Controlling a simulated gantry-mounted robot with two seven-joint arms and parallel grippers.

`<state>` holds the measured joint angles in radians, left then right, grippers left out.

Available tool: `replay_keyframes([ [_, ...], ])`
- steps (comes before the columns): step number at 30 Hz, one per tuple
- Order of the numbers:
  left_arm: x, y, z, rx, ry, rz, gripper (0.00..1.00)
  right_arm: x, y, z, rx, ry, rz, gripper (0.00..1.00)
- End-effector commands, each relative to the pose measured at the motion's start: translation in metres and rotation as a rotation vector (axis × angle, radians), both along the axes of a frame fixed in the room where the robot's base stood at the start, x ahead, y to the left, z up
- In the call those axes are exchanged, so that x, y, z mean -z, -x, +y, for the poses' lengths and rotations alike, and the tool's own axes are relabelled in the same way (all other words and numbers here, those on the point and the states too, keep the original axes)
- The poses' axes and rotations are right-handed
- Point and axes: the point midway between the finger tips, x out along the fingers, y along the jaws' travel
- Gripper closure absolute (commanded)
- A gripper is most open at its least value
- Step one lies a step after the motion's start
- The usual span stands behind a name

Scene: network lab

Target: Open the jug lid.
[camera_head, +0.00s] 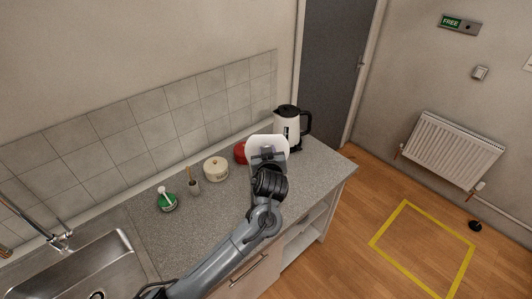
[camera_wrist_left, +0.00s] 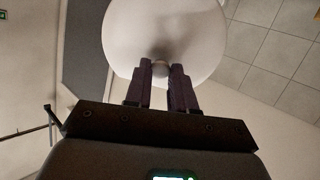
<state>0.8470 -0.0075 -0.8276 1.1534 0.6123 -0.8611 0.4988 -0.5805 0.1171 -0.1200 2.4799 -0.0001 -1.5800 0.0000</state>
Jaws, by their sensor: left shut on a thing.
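A white round lid (camera_head: 281,142) shows in the head view, tilted up on edge beyond my left gripper (camera_head: 268,160). The left wrist view shows the lid's pale disc (camera_wrist_left: 190,35) filling the top middle, with a small knob (camera_wrist_left: 159,68) at its centre. My left gripper (camera_wrist_left: 160,75) is shut on that knob, one dark finger on each side. A white kettle-like jug with a black handle (camera_head: 289,118) stands upright just behind the lid; its lower left part is hidden. I cannot tell whether the lid touches a vessel. My right gripper is not in view.
A red pot (camera_head: 240,152) is partly hidden left of the lid. A cream lidded pot (camera_head: 215,168), a small holder (camera_head: 194,186) and a green item (camera_head: 166,201) stand along the grey counter (camera_head: 190,230). A sink (camera_head: 85,265) is at the left.

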Motion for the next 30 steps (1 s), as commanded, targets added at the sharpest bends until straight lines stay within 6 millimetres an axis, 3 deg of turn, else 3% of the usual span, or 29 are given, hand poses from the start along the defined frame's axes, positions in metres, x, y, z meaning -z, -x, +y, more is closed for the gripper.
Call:
replay_keyframes([
  [1,0.002,0.0,0.001,-0.001,-0.002,0.004,1.0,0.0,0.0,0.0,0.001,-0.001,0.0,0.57],
  [2,0.002,0.0,0.001,-0.001,-0.002,0.004,0.73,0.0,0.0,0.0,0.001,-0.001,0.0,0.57],
  [6,0.002,0.0,0.001,-0.001,-0.001,0.003,0.52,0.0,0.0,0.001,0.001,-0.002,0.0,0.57],
  [20,-0.001,0.007,-0.001,-0.001,-0.001,0.001,0.51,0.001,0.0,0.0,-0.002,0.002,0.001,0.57],
  [30,-0.016,0.054,-0.006,0.003,0.001,0.0,0.51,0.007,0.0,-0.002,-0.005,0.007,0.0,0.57],
])
